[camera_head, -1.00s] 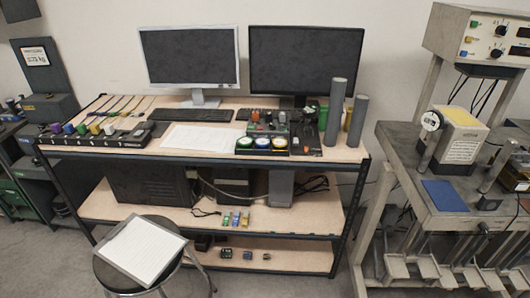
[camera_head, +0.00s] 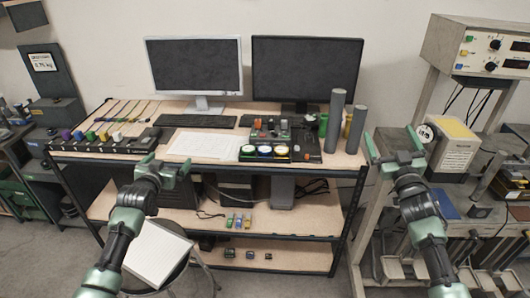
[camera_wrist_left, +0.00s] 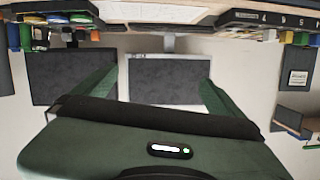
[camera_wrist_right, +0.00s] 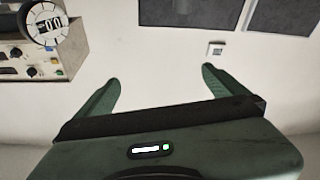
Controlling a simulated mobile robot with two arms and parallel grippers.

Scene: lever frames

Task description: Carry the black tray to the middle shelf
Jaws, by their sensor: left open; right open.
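On the tabletop, a long black tray-like rack (camera_head: 95,142) with coloured pieces and numbers along its front lies at the left. A second black tray-like base (camera_head: 305,150), with round dials and small parts, lies right of the middle. I cannot tell which is the black tray meant. The middle shelf (camera_head: 300,222) is the board below the tabletop. My left gripper (camera_head: 166,165) is open and empty in front of the table's front edge, left of middle. My right gripper (camera_head: 393,150) is open and empty in front of the gap right of the table.
Two monitors (camera_head: 195,65), a keyboard (camera_head: 195,121) and white paper (camera_head: 203,145) occupy the tabletop. Grey cylinders (camera_head: 334,120) stand at its right end. The middle shelf holds computer cases and small coloured blocks (camera_head: 238,220). A stool (camera_head: 178,278) stands in front; a grey bench (camera_head: 470,230) stands right.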

